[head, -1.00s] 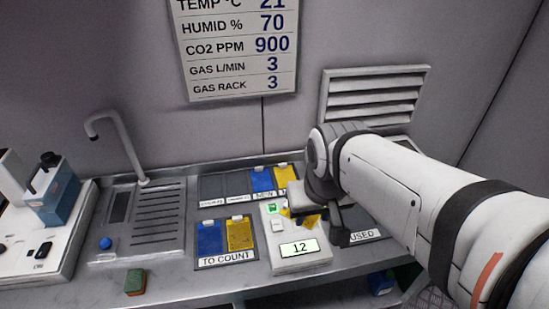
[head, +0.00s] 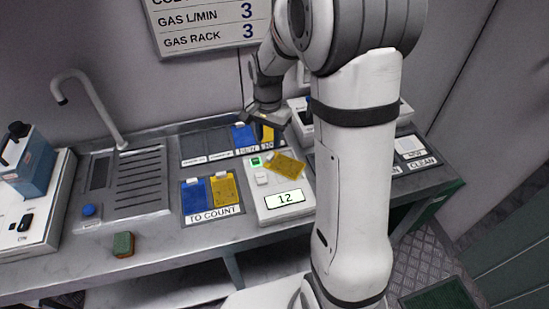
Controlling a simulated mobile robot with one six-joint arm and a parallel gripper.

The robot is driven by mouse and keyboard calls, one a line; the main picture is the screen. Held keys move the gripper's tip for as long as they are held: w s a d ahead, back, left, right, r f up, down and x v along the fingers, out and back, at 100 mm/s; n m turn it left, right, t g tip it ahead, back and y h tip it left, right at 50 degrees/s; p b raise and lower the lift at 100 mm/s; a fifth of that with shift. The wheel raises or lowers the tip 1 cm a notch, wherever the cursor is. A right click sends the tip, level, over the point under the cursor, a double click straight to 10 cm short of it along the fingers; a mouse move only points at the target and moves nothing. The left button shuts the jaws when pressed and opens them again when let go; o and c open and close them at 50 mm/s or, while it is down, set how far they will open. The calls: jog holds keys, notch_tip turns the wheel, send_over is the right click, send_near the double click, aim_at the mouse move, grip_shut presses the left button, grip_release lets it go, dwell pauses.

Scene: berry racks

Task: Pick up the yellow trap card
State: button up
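One yellow trap card (head: 287,167) lies askew on the top of a white counting device (head: 285,213), overhanging its right side. A second yellow card (head: 224,188) lies in the TO COUNT tray (head: 215,215), right of a blue card (head: 195,195). A third yellow card (head: 267,135) is in the back tray, partly hidden by my gripper, beside another blue card (head: 243,136). My gripper (head: 266,117) is above the back of the counter, behind the card on the device and apart from it. Its fingers are too small and dark to judge their opening.
A sink (head: 125,182) with a tall tap (head: 90,95) is on the left. A sponge (head: 123,244) lies at the front edge. My arm hides part of the right counter, where a CLEAN label (head: 422,163) shows.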

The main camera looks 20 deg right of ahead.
aim_at(270, 155)
jog(key=f, duration=0.7)
jog(key=shift+w+d+f+p, duration=0.3)
jog(key=shift+p, duration=0.1)
jog(key=shift+c, duration=0.4)
grip_shut()
